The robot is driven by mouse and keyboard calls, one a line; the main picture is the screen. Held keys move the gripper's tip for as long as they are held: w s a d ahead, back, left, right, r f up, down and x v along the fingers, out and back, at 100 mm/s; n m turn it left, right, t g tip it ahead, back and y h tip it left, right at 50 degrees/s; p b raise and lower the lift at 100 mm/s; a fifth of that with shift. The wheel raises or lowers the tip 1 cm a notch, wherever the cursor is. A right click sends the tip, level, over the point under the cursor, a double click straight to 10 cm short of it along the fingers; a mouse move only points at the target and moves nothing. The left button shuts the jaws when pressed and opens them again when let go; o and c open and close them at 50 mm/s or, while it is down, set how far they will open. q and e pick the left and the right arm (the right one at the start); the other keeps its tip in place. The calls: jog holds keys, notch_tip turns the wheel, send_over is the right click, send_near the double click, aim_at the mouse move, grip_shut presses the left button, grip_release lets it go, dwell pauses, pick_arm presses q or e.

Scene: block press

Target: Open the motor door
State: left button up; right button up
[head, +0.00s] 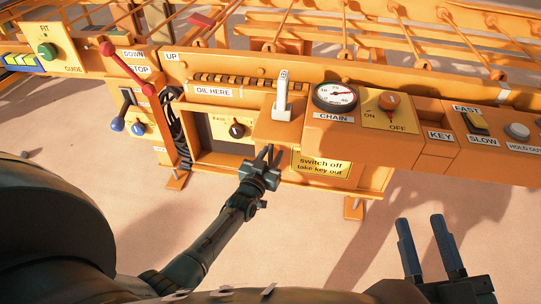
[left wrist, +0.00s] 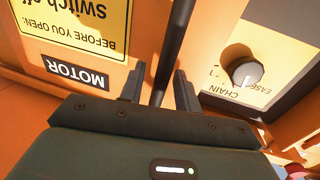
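The motor door is the orange panel with the yellow "switch off take key out" sign (head: 320,165). In the left wrist view its "MOTOR" label (left wrist: 76,72) and the sign (left wrist: 72,25) show upside down. My left gripper (head: 269,155) is at the panel's left part. In the left wrist view a dark bar (left wrist: 177,35), seemingly the door's handle, runs between the fingers of that gripper (left wrist: 160,88). Small gaps show on both sides of the bar. My right gripper (head: 427,245) is open and empty, low on the right, away from the machine.
Left of the panel is a recess with a black "EASE CHAIN" knob (head: 237,130), which also shows in the left wrist view (left wrist: 246,73). Above are a pale lever (head: 282,95), a chain gauge (head: 335,96) and an ON/OFF switch (head: 389,101). Sandy ground in front is clear.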

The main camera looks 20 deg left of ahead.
pick_arm(q)
jog(key=shift+s+r+p, duration=0.15)
jog(key=shift+s+p, duration=0.35)
jog(key=s+p, duration=0.6)
jog(key=s, duration=0.6)
jog(key=shift+d, duration=0.25)
pick_arm(e)
jog(key=shift+s+d+r+n+g+h, duration=0.15)
jog(key=shift+d+n+g+h, duration=0.15)
jog(key=shift+d+n+h, duration=0.4)
pick_arm(q)
jog(key=shift+s, duration=0.1)
